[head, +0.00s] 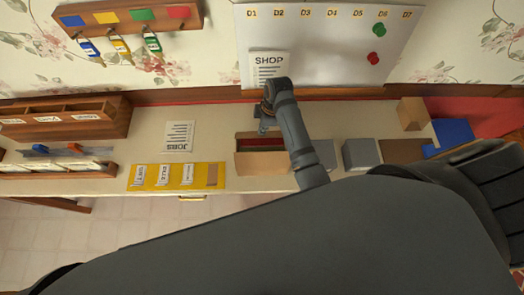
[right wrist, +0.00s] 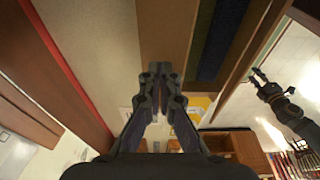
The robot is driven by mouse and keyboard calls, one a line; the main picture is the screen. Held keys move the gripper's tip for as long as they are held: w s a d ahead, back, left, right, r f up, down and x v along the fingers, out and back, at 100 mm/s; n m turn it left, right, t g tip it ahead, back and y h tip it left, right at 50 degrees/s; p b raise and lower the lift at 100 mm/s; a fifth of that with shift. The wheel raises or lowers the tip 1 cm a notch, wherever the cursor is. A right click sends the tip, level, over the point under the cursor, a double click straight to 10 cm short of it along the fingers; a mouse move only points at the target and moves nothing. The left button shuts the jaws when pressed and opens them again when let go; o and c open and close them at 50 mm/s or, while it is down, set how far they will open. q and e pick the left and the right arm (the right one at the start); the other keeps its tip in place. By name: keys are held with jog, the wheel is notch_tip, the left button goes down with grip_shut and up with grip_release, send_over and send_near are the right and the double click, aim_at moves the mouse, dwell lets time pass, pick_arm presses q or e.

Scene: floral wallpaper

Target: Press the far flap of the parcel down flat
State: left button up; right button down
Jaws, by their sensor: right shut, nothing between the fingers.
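The parcel (head: 262,163) is an open brown box on the counter, with a dark red strip showing inside in the head view. In the right wrist view its far flap (right wrist: 165,35) is a brown panel on the wall side, and its near flap (right wrist: 250,65) is on the right. Green and blue show between them. My right gripper (head: 264,124) is shut and empty above the far left of the parcel; in the right wrist view its fingertips (right wrist: 160,72) overlap the far flap's lower end. I cannot tell whether they touch. My left gripper (right wrist: 260,77) is small in the right wrist view.
A yellow board (head: 205,176) with cards and a JOBS sheet (head: 179,136) lie left of the parcel. Grey boxes (head: 361,153) stand right of it. A whiteboard (head: 330,60) with a SHOP sheet (head: 268,65) is behind. Bare counter (head: 220,122) shows between the JOBS sheet and the parcel.

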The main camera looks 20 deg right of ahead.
jog(key=shift+f+b, duration=0.65)
jog(key=shift+f, duration=1.15)
notch_tip(320, 180, up, 3)
jog(key=p, duration=0.3)
jog(key=shift+r+p, duration=0.2)
jog(key=shift+p, duration=0.2)
jog(key=shift+r, duration=0.2)
notch_tip(320, 180, up, 7)
